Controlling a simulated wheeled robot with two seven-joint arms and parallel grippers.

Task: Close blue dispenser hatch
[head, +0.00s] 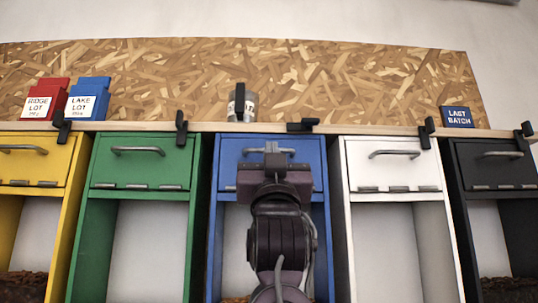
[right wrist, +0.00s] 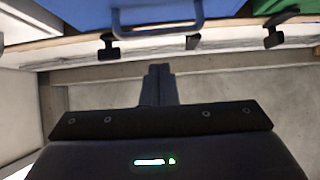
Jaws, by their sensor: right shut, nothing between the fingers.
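The blue dispenser's hatch (head: 230,150) stands upright and looks about level with its neighbours, though my gripper hides its middle and I cannot tell whether it is fully flush. Its grey bar handle (head: 287,151) shows behind my fingertips. The black latch (head: 303,126) above it lies sideways along the shelf edge. My right gripper (head: 272,148) is in front of the hatch, shut and empty. In the right wrist view, the shut fingers (right wrist: 158,83) appear below a blue panel (right wrist: 150,12) with a bar handle (right wrist: 155,28); a gap shows between fingers and handle. My left gripper is not in view.
Yellow (head: 40,160), green (head: 125,172), white (head: 390,172) and black (head: 490,168) hatches flank the blue one, with upright latches along the shelf (head: 350,129). A can (head: 248,107), red bag (head: 42,100), blue bag (head: 90,98) and small sign (head: 457,117) stand above.

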